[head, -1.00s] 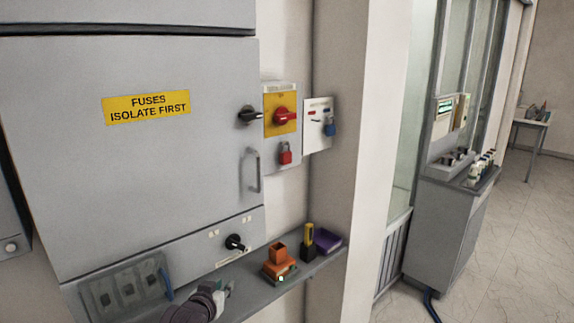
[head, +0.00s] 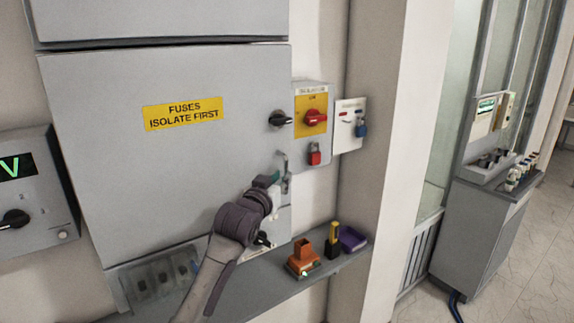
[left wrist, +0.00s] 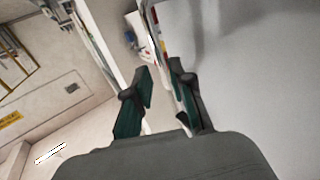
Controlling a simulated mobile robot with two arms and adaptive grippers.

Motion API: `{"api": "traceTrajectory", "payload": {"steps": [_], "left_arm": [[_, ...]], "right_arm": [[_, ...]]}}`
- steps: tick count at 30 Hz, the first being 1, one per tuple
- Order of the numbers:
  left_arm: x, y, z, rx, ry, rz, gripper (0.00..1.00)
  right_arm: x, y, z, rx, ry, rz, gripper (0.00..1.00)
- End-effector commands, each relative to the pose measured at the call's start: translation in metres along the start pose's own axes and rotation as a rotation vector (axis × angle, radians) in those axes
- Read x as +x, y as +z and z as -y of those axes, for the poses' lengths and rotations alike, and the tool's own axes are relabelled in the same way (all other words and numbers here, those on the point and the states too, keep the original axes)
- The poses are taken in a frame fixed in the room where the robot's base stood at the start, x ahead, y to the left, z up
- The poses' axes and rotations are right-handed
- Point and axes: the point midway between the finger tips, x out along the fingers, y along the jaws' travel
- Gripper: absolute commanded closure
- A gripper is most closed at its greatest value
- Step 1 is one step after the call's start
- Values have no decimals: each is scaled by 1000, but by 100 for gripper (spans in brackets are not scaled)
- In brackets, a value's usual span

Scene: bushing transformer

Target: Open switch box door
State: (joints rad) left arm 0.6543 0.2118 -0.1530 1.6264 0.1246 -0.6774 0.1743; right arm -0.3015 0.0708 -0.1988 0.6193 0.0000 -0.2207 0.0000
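The grey switch box door (head: 130,110) is flat and looks shut, with a yellow "FUSES ISOLATE FIRST" label (head: 183,114). Its metal handle (head: 285,162) is near the right edge, its lower part partly hidden by my left gripper. A black knob (head: 281,119) sits above the handle. My left gripper (head: 274,182) is at the handle. In the left wrist view its green-padded fingers (left wrist: 163,95) are apart, and a metal bar, apparently the handle (left wrist: 151,28), runs between them, close to the right finger. Whether they touch is unclear. My right gripper is not in view.
A yellow isolator with a red switch (head: 315,118) and red padlock (head: 314,156) is right of the door. A shelf (head: 235,292) below holds an orange holder (head: 303,259), a black-and-yellow item (head: 333,240) and a purple tray (head: 352,239). A wall meter (head: 32,200) is at left.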

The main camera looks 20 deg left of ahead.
Motion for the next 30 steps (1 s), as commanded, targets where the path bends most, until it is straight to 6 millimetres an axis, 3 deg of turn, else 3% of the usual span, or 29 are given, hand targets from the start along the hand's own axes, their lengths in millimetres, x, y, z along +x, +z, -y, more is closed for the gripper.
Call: {"api": "traceTrajectory", "payload": {"steps": [3,9,21,26,30], "left_arm": [[21,-3,0,-1,-1,3,77],[42,-1,0,0,0,0,77],[48,1,0,0,0,0,77],[48,1,0,0,0,0,100],[47,1,0,0,0,0,100]], "right_arm": [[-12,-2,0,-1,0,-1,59],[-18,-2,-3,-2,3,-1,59],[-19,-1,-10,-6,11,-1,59],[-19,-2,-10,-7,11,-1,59],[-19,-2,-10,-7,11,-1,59]]}}
